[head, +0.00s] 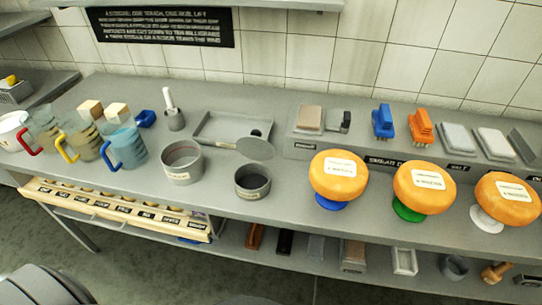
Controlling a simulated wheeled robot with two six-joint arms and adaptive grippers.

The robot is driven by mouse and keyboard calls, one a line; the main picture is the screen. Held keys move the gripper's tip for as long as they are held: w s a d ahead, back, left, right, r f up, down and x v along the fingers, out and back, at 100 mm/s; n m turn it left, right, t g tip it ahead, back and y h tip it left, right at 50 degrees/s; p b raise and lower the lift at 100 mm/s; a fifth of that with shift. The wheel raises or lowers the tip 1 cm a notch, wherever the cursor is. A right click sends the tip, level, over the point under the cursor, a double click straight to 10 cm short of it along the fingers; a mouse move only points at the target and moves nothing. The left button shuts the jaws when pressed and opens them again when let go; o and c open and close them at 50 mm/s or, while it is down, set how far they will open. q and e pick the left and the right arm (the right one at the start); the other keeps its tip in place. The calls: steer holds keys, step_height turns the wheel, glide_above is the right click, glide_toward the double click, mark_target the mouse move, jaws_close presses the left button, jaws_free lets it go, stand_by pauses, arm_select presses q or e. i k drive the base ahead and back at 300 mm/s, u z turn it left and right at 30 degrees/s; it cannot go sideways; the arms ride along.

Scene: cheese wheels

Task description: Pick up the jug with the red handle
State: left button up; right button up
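The jug with the red handle (46,121) is a clear, greyish jug standing upright at the left end of the grey workbench in the head view. Its red handle (27,139) points left and toward me, in front of a white round container (11,129). A similar jug with a yellow handle (84,141) stands just to its right. A bluish jug with a blue handle (128,147) stands right of that. Neither of my grippers shows in the head view.
Pale blocks (117,112) stand behind the jugs. Grey pots (183,162) and a tray (228,128) fill the middle of the bench (290,195). Orange cheese wheels (339,175) on coloured stands are at right. A labelled wooden rack (110,212) juts out below the jugs.

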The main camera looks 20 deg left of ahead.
mark_target(40, 123)
steer(key=u, duration=2.3)
